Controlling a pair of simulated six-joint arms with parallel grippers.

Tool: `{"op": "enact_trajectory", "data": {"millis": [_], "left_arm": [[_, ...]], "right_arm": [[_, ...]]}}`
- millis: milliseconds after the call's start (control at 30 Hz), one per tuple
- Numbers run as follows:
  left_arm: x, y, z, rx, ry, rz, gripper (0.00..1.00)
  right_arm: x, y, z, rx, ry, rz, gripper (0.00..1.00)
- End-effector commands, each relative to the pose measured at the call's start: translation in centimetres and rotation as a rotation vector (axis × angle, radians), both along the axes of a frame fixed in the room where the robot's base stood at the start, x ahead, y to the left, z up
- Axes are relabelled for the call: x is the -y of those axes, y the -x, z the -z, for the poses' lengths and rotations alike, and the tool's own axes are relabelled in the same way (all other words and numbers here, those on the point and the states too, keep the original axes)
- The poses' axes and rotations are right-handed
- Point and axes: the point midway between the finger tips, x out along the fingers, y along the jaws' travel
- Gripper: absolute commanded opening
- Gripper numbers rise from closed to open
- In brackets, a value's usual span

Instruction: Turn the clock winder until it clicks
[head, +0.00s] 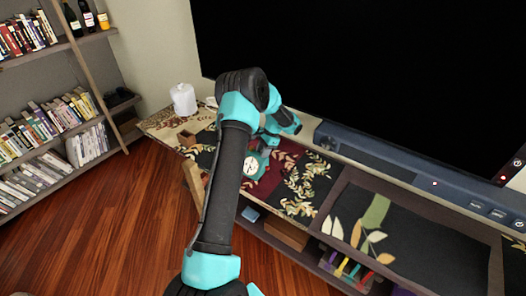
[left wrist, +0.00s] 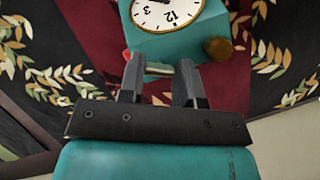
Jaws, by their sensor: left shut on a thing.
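The teal clock (head: 250,166) sits on the patterned runner, with its white round face showing. In the left wrist view the clock (left wrist: 180,22) is at the top, cut off by the frame edge, with a brass-brown knob (left wrist: 217,48) at its right corner. My left gripper (left wrist: 160,78) is at the clock's near edge. My right gripper is out of view.
A large black TV screen (head: 350,70) stands behind, above a long soundbar (head: 400,175). A white jar (head: 184,99) and a small wooden box (head: 187,139) are left of the clock. A bookshelf (head: 65,65) fills the left. The runner right of the clock is clear.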

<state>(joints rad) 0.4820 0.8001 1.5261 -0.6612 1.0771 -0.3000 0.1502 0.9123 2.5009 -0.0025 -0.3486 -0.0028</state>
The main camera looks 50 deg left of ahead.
Motion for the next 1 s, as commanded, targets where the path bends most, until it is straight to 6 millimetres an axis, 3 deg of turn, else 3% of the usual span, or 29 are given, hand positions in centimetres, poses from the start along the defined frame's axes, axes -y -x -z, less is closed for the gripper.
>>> {"op": "enact_trajectory", "data": {"millis": [333,367,600,1000], "left_arm": [[0.01,0.02,0.01,0.000,0.000,0.002,0.08],[0.00,0.02,0.01,0.000,0.000,0.002,0.34],[0.01,0.02,0.01,0.000,0.000,0.002,0.56],[0.06,-0.27,-0.59,0.001,-0.001,0.003,0.57]], "right_arm": [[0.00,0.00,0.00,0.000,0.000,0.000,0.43],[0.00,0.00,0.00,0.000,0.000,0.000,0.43],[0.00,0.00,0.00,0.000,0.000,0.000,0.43],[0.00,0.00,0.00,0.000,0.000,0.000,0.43]]}}
